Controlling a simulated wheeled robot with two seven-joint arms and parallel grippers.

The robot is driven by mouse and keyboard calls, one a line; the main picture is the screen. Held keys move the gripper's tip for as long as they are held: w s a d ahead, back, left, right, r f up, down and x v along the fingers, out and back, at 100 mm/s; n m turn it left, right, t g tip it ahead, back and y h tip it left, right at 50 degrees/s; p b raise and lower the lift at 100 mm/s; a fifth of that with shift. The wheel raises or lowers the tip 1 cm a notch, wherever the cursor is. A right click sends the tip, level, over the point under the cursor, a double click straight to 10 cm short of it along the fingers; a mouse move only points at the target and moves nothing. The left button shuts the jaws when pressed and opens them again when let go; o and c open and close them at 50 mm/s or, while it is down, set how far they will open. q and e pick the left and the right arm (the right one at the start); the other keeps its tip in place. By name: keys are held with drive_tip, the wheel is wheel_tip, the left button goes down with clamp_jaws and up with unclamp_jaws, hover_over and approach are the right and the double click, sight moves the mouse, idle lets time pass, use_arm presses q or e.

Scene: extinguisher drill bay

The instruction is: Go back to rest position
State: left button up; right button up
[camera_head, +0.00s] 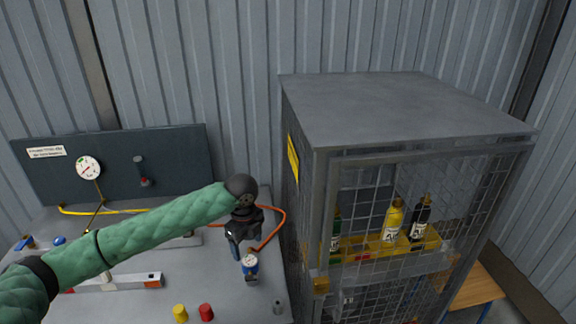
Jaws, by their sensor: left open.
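My left arm, in a green sleeve, reaches in from the left over the grey table. My left gripper (235,240) is at its end, pointing down, open, with nothing seen between its fingers. A small gauge with a blue rim (250,265) stands on the table just below and to the right of the gripper; I cannot tell whether they touch. My right gripper is not in view.
A yellow cap (181,313) and a red cap (206,312) stand near the table's front. An orange hose (284,222) curves behind the gripper. A metal cage cabinet (405,110) stands close on the right, with bottles in a yellow tray (350,246). A dark panel (60,184) stands behind.

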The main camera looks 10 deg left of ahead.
use_arm(q)
drive_tip(key=s+d+f+n+t+h, duration=0.25)
drive_tip(key=s+d+f+n, duration=0.6)
drive_tip(key=s+d, duration=0.5)
drive_tip(key=s+a+f+n+t+y, duration=0.1)
drive_tip(key=s+a+f+n, duration=0.2)
drive_tip(key=s+a+n, duration=0.65)
drive_tip(key=s+a+f+n+y, duration=0.15)
drive_tip(key=s+a+n, duration=0.35)
drive_tip(key=s, duration=0.7)
wheel_tip(320, 180, down, 29)
drive_tip(key=w+m+b, duration=0.1)
drive_tip(key=w, duration=0.1)
drive_tip(key=s+f+g, duration=0.1)
drive_tip(key=s+f, duration=0.3)
drive_tip(key=f, duration=0.7)
drive_tip(key=s+d+f+b, duration=0.1)
drive_tip(key=s+f, duration=0.2)
drive_tip(key=f, duration=0.8)
drive_tip(key=shift+s+g, duration=0.35)
drive_tip(key=shift+s, duration=0.05)
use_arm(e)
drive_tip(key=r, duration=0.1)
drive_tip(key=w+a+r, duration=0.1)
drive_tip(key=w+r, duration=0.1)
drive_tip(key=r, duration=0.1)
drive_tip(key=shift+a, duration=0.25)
